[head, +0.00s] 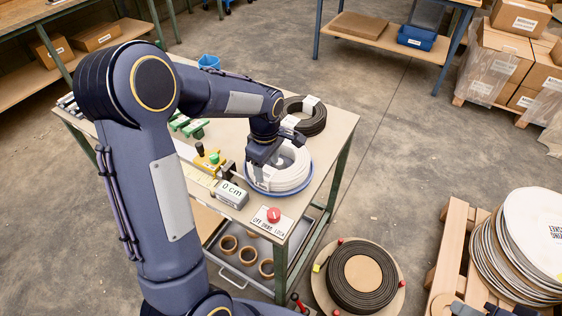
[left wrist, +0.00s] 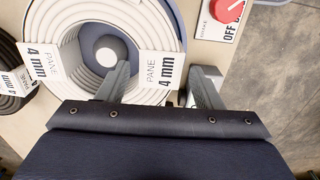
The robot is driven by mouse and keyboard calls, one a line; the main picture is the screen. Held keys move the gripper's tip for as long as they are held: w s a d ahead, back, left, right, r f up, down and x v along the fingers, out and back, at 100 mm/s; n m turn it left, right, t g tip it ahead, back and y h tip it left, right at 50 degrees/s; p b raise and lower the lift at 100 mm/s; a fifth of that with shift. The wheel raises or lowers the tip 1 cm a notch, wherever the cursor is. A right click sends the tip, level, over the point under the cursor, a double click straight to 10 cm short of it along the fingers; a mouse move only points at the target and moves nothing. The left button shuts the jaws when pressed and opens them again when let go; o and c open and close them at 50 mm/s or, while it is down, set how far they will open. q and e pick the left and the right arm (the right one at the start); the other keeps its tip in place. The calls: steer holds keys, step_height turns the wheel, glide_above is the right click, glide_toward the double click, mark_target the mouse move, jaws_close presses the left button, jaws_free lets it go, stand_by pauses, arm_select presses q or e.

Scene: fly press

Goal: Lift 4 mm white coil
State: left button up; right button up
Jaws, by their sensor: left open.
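The white coil (head: 292,172) lies flat on a blue-rimmed round holder at the right end of the workbench. In the left wrist view the white coil (left wrist: 60,48) carries tags reading "4 mm", and a grey hub shows in its centre. My left gripper (head: 268,158) is over the coil's left side in the head view. In the left wrist view my left gripper (left wrist: 165,82) is open, with one finger over the coil's inner opening and the other outside its outer edge; a tagged part of the ring lies between them. I cannot tell the height of the fingertips. My right gripper is not clearly visible.
A black coil (head: 305,115) lies behind the white one, close to it. A display reading "0 cm" (head: 230,193) and a red button (head: 274,214) stand near the bench's front edge. A larger black coil (head: 362,278) sits on the floor stand below.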

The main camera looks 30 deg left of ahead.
mark_target(266, 172)
arm_select(q)
steer(key=f, duration=0.4)
steer(key=shift+w+a+f, duration=0.1)
steer(key=shift+a+f, duration=0.15)
steer(key=shift+f, duration=0.15)
jaws_close()
steer(key=shift+r, duration=0.1)
